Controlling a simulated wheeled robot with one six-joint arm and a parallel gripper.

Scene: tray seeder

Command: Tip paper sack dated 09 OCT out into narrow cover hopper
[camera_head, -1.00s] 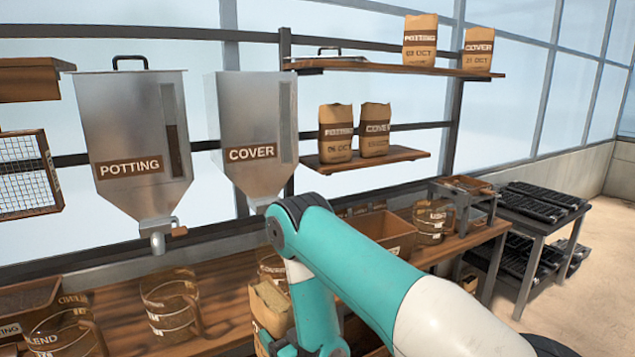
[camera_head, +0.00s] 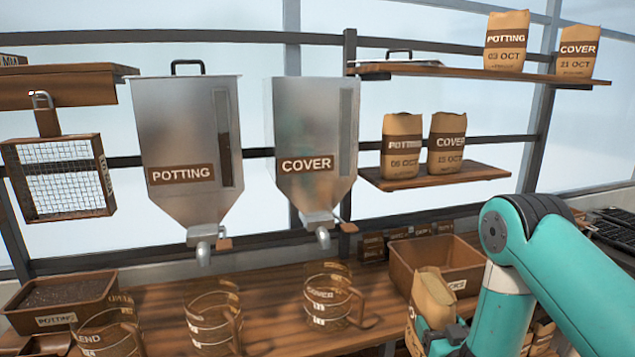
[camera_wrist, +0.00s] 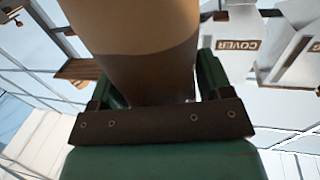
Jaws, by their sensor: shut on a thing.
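The narrow metal cover hopper (camera_head: 300,120) hangs on the rail, labelled COVER, with its lid off and its sight window pale. My gripper (camera_head: 447,336) is shut on a tan and brown paper sack (camera_head: 433,297), low at the right above the bench and well below the hopper's top. The sack is roughly upright, and its date cannot be read. In the wrist view the sack (camera_wrist: 140,35) fills the space between the jaws (camera_wrist: 155,90), and the cover hopper (camera_wrist: 232,62) shows at upper right.
The wider, lidded potting hopper (camera_head: 185,130) hangs left of it. A loose lid (camera_head: 400,63) lies on the upper shelf. Sacks dated 03 OCT (camera_head: 505,45) and 21 OCT (camera_head: 577,52), plus two lower sacks (camera_head: 402,150), stand on shelves. Jugs (camera_head: 333,300) and a crate (camera_head: 440,262) occupy the bench.

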